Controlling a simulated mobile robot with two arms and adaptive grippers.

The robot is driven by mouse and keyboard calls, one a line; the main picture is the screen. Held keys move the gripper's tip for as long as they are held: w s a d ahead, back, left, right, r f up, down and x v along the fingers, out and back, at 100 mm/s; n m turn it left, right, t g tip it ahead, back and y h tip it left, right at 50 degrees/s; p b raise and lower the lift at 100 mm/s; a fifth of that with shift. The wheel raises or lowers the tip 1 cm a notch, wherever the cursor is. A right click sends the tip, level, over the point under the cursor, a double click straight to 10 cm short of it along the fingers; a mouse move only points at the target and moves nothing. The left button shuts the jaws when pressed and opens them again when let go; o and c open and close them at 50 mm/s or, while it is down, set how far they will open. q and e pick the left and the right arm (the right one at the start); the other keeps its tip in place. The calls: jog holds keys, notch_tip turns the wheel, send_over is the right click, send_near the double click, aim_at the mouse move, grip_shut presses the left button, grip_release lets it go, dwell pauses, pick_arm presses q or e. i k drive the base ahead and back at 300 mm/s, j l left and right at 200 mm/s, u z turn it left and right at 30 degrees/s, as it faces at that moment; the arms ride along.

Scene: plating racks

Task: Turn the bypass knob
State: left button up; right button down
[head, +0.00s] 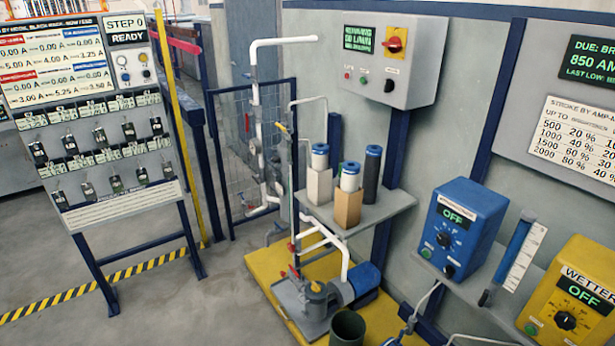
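No knob carries a label I can read as bypass. A grey wall control box (418,60) has a green display, a red rotary handle on a yellow plate (394,40) and a small black knob (389,86). Its small labels are too small to read. Below it, white piping (256,110) runs down to a pump with a blue motor (362,279). Red handles (293,270) and a yellow handle (283,128) sit on the pipework. Neither of my grippers shows in the head view.
A blue box (480,215) reading OFF and a yellow WETTER box (590,268) reading OFF stand right, each with a black knob. A shelf (385,212) holds filter cartridges. A dark bucket (347,328) stands low in front. Open floor (195,305) lies left, below a tag board (85,110).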

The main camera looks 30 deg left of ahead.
aim_at(291, 247)
jog(key=j+z, duration=0.15)
jog(key=z, duration=0.35)
jog(key=i+j+z, duration=0.1)
jog(key=z, duration=0.35)
jog(key=j+z, duration=0.2)
jog(key=j, duration=0.3)
jog(key=j+z, duration=0.2)
jog(key=j, duration=0.25)
jog(key=k+j+z, duration=0.2)
jog(key=j, duration=0.25)
jog(key=j+z, duration=0.25)
jog(key=j, duration=0.2)
jog(key=k+j+z, duration=0.2)
jog(key=j, duration=0.25)
